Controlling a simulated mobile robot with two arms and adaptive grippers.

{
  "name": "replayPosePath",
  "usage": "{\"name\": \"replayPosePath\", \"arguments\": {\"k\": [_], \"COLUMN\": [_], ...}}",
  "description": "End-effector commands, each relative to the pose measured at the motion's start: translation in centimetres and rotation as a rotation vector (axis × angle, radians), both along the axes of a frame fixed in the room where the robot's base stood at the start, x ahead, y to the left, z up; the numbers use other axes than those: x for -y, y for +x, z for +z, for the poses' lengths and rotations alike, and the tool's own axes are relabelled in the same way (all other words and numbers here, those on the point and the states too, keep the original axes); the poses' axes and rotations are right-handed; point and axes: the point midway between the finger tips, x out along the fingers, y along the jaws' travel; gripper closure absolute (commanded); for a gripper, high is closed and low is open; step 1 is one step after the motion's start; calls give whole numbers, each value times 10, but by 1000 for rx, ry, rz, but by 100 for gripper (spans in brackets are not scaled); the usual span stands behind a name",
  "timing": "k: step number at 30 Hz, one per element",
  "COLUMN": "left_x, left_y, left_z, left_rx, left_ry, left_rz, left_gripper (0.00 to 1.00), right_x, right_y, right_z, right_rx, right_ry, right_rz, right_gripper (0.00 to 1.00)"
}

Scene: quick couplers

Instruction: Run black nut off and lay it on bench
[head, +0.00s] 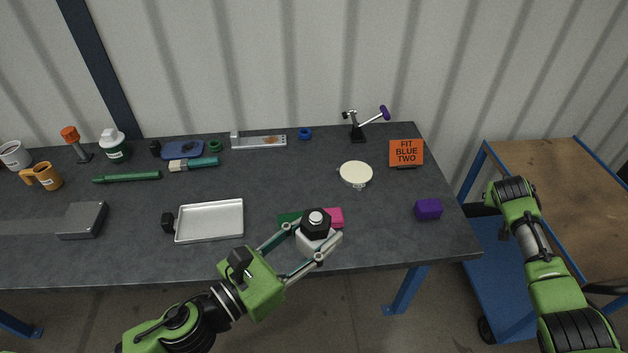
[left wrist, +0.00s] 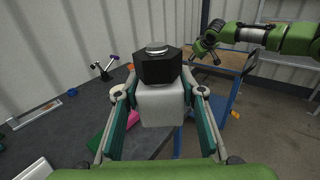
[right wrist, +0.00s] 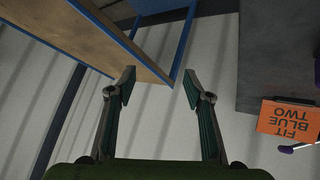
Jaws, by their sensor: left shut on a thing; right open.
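The black nut (head: 316,219) is a hexagonal piece sitting on top of a pale block (head: 308,243), with a round silver end showing through its top. My left gripper (head: 317,246) is shut on the pale block, its fingers on either side below the nut, near the front edge of the bench (head: 270,190). In the left wrist view the nut (left wrist: 158,65) stands upright on the block (left wrist: 161,105). My right gripper (right wrist: 157,88) is open and empty, off the bench's right end beside the trolley; in the head view its fingers are mostly hidden.
A pink block (head: 335,217) and a green piece (head: 290,217) lie behind the held block. A metal tray (head: 225,235) is left, a purple cube (head: 428,209) right. A sign (head: 406,153) reads "FIT BLUE TWO". A cream disc (head: 356,174) stands mid-bench. Bare bench lies between disc and cube.

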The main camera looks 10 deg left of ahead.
Motion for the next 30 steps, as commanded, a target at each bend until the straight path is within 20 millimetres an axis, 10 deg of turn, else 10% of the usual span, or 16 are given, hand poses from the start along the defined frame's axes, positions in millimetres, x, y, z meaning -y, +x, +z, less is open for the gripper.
{"name": "replayPosePath", "arguments": {"k": [15,30], "left_x": [0,0], "left_y": [0,0], "left_z": [2,2], "left_rx": [3,3], "left_ry": [-1,-1], "left_rz": [-1,-1], "left_gripper": [100,100], "right_x": [-214,-417], "right_y": [61,-6], "right_z": [140,262], "right_rx": [146,-52], "right_ry": [585,986], "right_rz": [-75,-130], "right_gripper": [53,53]}}
